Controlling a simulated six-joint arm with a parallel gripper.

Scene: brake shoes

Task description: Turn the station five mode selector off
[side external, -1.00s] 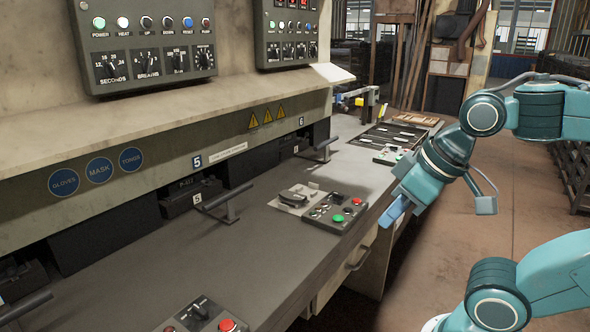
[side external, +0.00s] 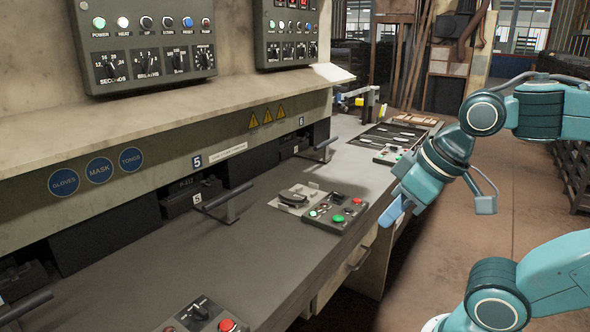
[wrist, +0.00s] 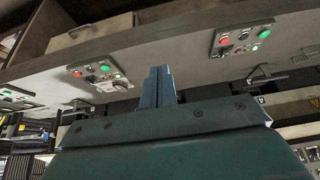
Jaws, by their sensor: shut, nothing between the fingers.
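The station five control box (side external: 335,213) lies on the bench in front of the blue 5 label (side external: 197,162). It carries a green button, a red button, small lamps and a black selector knob (side external: 338,198). The knob's setting is too small to read. My gripper (side external: 392,213) is shut and empty, just right of the box, off the bench's front edge and apart from the box. In the wrist view, my shut fingers (wrist: 158,86) point toward the bench.
A plate with a dark part (side external: 294,198) lies left of the box. A lever handle (side external: 225,203) rises behind it. Another control box (side external: 205,318) sits at the near bench end, and a tool tray (side external: 425,121) at the far end. The aisle to the right is open floor.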

